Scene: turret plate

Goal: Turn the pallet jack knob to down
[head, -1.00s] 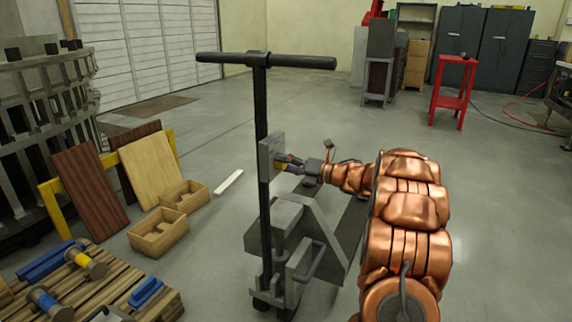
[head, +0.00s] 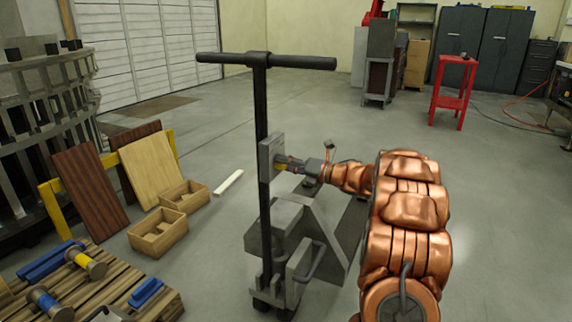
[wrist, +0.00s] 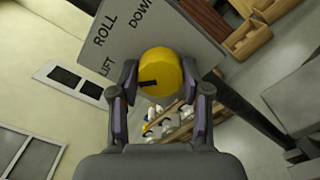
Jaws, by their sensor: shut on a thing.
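The pallet jack (head: 275,225) stands upright in the middle of the head view, with a black T-handle on top. A grey plate (head: 271,150) is fixed to its post. In the wrist view the plate (wrist: 120,50) carries the words LIFT, ROLL and DOWN. A yellow round knob (wrist: 163,66) sits on the plate, with a black pointer mark toward the left of the picture, on the LIFT side and away from DOWN. My gripper (head: 283,162) reaches the plate from the right. In the wrist view its fingers (wrist: 165,80) are shut on the knob from both sides.
A wooden pallet (head: 130,285) with blue and yellow-banded parts lies at lower left. Open wooden boxes (head: 158,232) and leaning boards (head: 88,185) stand left of the jack. A red stand (head: 452,92) is at the back right. The floor behind the jack is clear.

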